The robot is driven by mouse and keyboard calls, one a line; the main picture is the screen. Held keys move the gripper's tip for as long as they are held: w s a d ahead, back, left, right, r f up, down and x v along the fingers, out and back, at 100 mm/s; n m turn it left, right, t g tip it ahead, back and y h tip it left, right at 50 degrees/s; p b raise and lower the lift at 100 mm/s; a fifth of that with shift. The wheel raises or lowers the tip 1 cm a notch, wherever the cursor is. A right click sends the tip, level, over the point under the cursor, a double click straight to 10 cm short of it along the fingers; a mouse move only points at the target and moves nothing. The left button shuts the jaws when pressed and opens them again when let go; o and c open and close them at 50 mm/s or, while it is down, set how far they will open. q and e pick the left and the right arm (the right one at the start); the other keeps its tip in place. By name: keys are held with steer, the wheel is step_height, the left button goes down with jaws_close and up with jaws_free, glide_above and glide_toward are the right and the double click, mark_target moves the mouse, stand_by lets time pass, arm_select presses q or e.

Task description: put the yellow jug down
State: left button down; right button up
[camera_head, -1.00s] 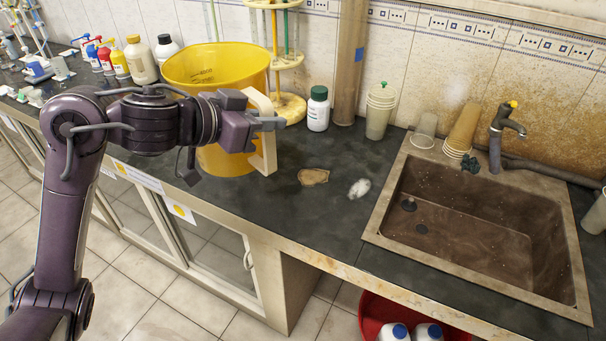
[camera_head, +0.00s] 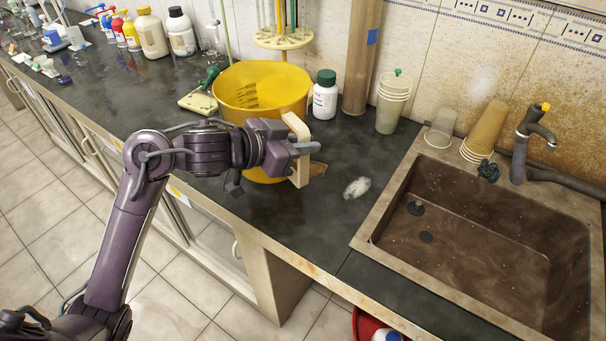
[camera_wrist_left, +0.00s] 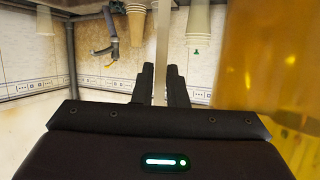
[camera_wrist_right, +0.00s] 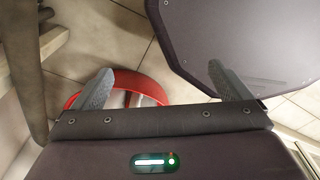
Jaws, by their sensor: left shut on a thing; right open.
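The yellow jug (camera_head: 262,88) is upright over the dark worktop, left of the sink. My left gripper (camera_head: 303,148) is shut on its cream handle (camera_head: 298,128). In the left wrist view the handle (camera_wrist_left: 162,45) runs between the fingers, and the jug's blurred yellow wall (camera_wrist_left: 275,80) fills the right side. My arm hides much of the jug's lower part, so I cannot tell whether its base touches the worktop. My right gripper (camera_wrist_right: 160,85) is open and empty in the right wrist view, above the floor and a red basin (camera_wrist_right: 140,82).
A white bottle with a green cap (camera_head: 325,95), a round rack (camera_head: 283,41) and stacked cups (camera_head: 393,100) stand behind. A white board with a green-handled item (camera_head: 200,102) lies left of the jug. A white patch (camera_head: 357,187) and the sink (camera_head: 470,240) are right. Front worktop is clear.

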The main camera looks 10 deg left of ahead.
mark_target(301, 172)
arm_select(q)
step_height(301, 172, down, 7)
steer(key=shift+f+b, duration=0.15)
steer(key=shift+b, duration=0.25)
steer(key=shift+f, duration=0.2)
steer(key=c, duration=1.5)
jaws_free()
steer(key=shift+o, duration=0.2)
steer(key=shift+r, duration=0.2)
steer(key=shift+s+a, duration=0.25)
steer(key=v, duration=1.1)
steer(key=shift+s, duration=0.2)
